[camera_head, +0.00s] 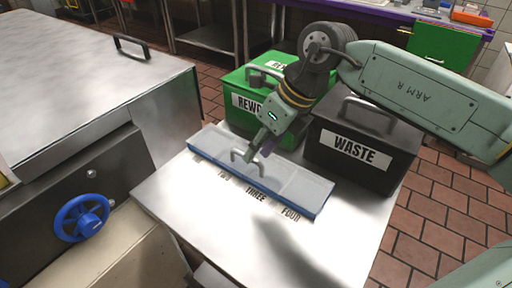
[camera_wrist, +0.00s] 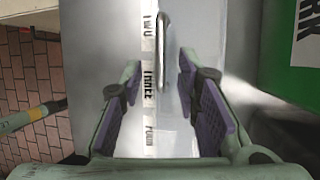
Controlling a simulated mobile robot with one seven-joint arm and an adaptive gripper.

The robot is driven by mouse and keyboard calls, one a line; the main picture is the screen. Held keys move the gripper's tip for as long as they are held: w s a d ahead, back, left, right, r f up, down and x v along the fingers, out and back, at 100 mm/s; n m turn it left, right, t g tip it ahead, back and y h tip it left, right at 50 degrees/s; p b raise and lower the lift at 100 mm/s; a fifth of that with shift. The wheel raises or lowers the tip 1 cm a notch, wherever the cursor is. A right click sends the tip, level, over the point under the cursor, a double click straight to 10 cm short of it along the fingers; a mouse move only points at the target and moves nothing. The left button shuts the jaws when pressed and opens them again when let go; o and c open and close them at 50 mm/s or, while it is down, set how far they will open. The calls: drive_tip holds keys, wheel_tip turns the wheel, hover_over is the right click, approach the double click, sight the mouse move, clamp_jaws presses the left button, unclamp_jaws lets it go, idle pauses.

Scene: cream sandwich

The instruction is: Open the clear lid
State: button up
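The clear lid (camera_head: 297,186) covers a long, shallow blue-edged tray (camera_head: 265,190) on the metal table. A thin grey handle (camera_head: 236,156) stands up from the lid. My gripper (camera_head: 257,155) is above the lid, close to the handle. In the wrist view, my gripper (camera_wrist: 160,62) is open, with purple pads on both fingers. The handle (camera_wrist: 163,60) lies lengthwise between the fingers in that view, with gaps on both sides. How far the fingertips reach down past the handle is hard to tell.
A green bin (camera_head: 240,118) and a black WASTE bin (camera_head: 362,155) stand close behind the tray. Labels such as THREE (camera_head: 256,194) lie along its front edge. The front of the metal table (camera_head: 310,250) is clear. A steel machine with a blue wheel (camera_head: 82,218) is at left.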

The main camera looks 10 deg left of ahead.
drive_tip(key=shift+a+f, duration=0.3)
drive_tip(key=shift+f, duration=0.3)
drive_tip(key=shift+c, duration=0.5)
clamp_jaws()
